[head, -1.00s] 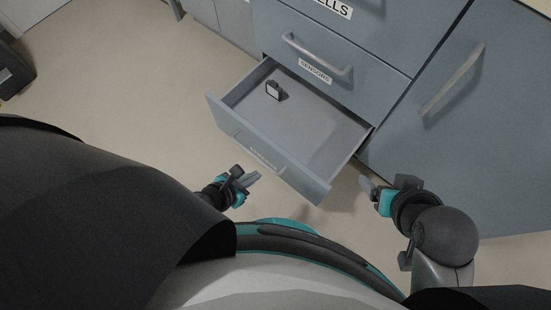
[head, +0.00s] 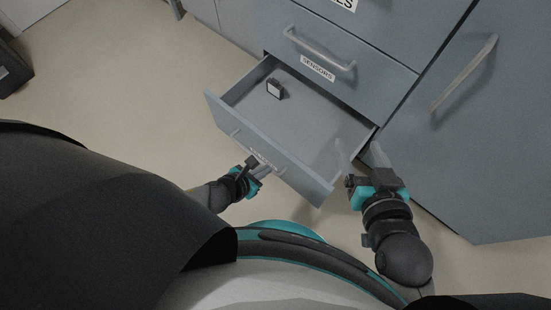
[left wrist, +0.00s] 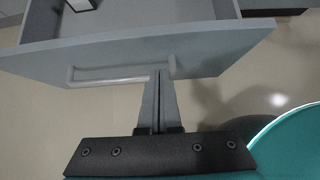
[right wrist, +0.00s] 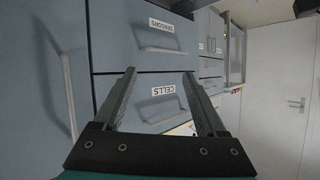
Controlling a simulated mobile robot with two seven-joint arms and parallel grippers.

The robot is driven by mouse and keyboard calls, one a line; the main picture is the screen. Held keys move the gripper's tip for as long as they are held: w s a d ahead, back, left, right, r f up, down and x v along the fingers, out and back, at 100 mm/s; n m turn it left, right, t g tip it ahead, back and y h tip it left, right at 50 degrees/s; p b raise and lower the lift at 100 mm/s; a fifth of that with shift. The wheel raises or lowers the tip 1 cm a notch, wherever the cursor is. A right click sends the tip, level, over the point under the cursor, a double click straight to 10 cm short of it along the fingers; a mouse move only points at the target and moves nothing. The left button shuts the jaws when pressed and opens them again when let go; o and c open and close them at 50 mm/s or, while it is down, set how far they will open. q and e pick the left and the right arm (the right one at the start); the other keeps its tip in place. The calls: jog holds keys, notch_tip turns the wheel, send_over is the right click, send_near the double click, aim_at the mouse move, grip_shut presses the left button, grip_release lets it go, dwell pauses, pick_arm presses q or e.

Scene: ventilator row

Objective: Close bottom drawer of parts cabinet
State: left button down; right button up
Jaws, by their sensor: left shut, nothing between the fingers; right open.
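The bottom drawer (head: 315,122) of the grey-blue parts cabinet (head: 400,35) is pulled out, with its front panel (head: 300,172) facing me. A small dark and white part (head: 274,89) lies inside it. My left gripper (head: 262,168) is shut and empty, with its tips close to the drawer's front handle; in the left wrist view the fingers (left wrist: 159,75) overlap the right end of the handle (left wrist: 110,78). I cannot tell whether they touch. My right gripper (head: 358,158) is open and empty, beside the drawer's right front corner.
Above is a closed drawer labelled SENSORS (head: 317,68). A cabinet door with a long handle (head: 464,72) stands to the right. A dark box (head: 14,70) is on the floor at far left. The floor (head: 120,75) left of the drawer is clear.

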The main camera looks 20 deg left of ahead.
pick_arm(q)
jog(key=w, duration=0.1)
jog(key=w+d+f+b, duration=0.1)
jog(key=w, duration=0.1)
jog(key=shift+w+d, duration=0.1)
jog(key=shift+d, duration=0.1)
jog(key=shift+w+d+b, duration=0.25)
jog(key=shift+w+b, duration=0.05)
jog(key=shift+w, duration=0.35)
pick_arm(e)
jog(key=shift+s+a+r+m+t+y, duration=0.15)
jog(key=shift+a+r+t+y, duration=0.25)
jog(key=shift+a+r+t, duration=0.25)
jog(key=shift+s+a+r+m+t+y, duration=0.15)
jog(key=shift+a+r+t+y, duration=0.25)
jog(key=shift+t, duration=0.45)
jog(key=shift+f, duration=0.1)
pick_arm(q)
jog(key=shift+r, duration=0.1)
